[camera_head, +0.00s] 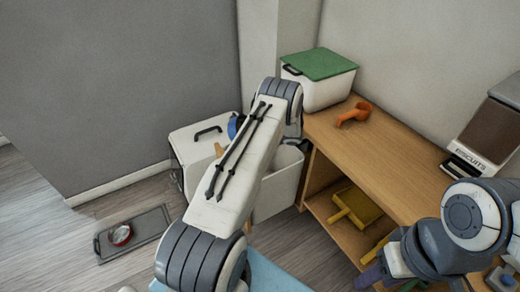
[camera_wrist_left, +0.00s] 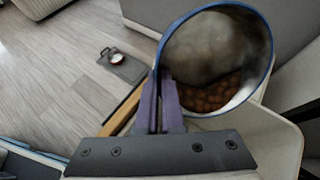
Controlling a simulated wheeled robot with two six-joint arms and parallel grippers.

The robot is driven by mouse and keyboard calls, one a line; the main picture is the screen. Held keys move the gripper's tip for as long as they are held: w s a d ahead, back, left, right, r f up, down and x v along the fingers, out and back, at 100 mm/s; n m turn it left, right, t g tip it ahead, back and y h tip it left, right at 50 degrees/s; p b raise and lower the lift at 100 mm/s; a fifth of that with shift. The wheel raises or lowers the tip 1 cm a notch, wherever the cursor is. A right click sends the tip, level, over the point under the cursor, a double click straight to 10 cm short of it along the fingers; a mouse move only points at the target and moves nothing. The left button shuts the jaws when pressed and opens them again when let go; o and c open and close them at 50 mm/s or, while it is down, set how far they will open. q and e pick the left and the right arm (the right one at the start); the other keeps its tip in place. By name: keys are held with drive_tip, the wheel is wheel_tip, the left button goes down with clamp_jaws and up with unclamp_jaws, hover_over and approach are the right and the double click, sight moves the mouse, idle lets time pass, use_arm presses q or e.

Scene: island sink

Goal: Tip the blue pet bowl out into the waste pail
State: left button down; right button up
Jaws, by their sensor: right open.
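The blue pet bowl (camera_wrist_left: 215,60) fills the upper right of the left wrist view, its opening towards the camera. It is tilted, with brown kibble (camera_wrist_left: 210,95) lying in its lower side. My left gripper (camera_wrist_left: 160,100) has its purple fingers shut on the bowl's wall. In the head view only a sliver of the bowl (camera_head: 234,126) shows past my left arm, which hides that gripper. The white waste pail (camera_head: 278,185) stands behind that arm, partly covered. The bowl's exact place over its mouth is hidden. My right gripper (camera_head: 370,277) is open at the lower right.
A wooden shelf unit (camera_head: 390,160) holds a green-lidded box (camera_head: 320,80), an orange scoop (camera_head: 354,114) and a biscuit dispenser (camera_head: 485,135). A yellow dustpan (camera_head: 356,208) is on its lower shelf. A red dish (camera_head: 121,235) sits on a grey tray (camera_head: 148,224). Floor around the tray is clear.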

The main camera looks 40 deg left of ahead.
use_arm(q)
drive_tip(key=shift+w+d+r+g+y+b, duration=0.1)
drive_tip(key=shift+d+r+g+y+b, duration=0.1)
drive_tip(key=shift+y+b, duration=0.35)
drive_tip(key=shift+w+d+r+g+y+b, duration=0.1)
drive_tip(key=shift+d+y+b, duration=0.1)
drive_tip(key=shift+y+b, duration=0.35)
idle(0.6)
drive_tip(key=shift+w+d+r+g+y+b, duration=0.1)
drive_tip(key=shift+w+d+g+y+b, duration=0.1)
drive_tip(key=shift+d+y+b, duration=0.45)
drive_tip(key=shift+w+d+r+g+y+b, duration=0.1)
drive_tip(key=shift+d+g+y+b, duration=0.15)
drive_tip(key=shift+y+b, duration=0.35)
